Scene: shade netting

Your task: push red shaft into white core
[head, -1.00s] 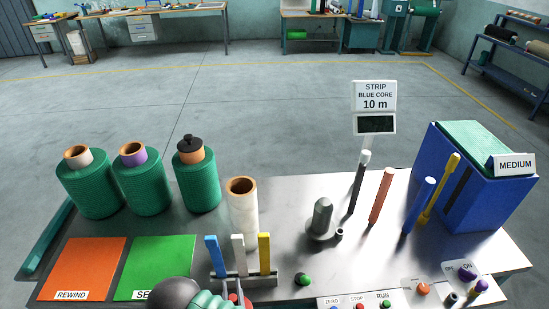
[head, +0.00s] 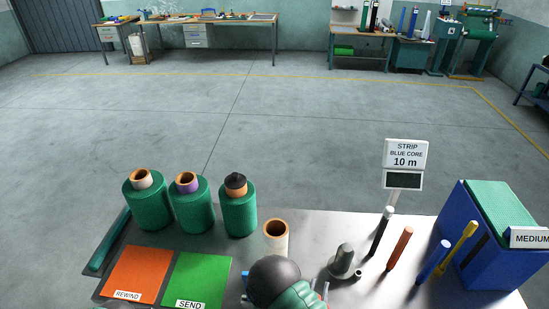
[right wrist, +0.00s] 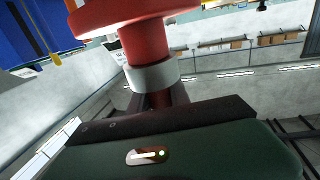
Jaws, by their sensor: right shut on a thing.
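In the right wrist view my right gripper (right wrist: 158,102) is shut on a red shaft (right wrist: 147,42) with a wide red flange and a pale grey ring. The shaft's far end is out of frame. In the head view my right arm's dark round joint and green part cover the gripper and the shaft. A green roll with a white core (head: 141,179) stands at the left of the table. My left gripper is not in view.
Two more green rolls (head: 194,208) (head: 239,212) stand beside the white-core roll. Orange (head: 138,272) and green (head: 198,278) pads lie in front. To the right are a grey peg (head: 344,260), several upright rods, including an orange-red one (head: 399,248), and a blue box (head: 480,255).

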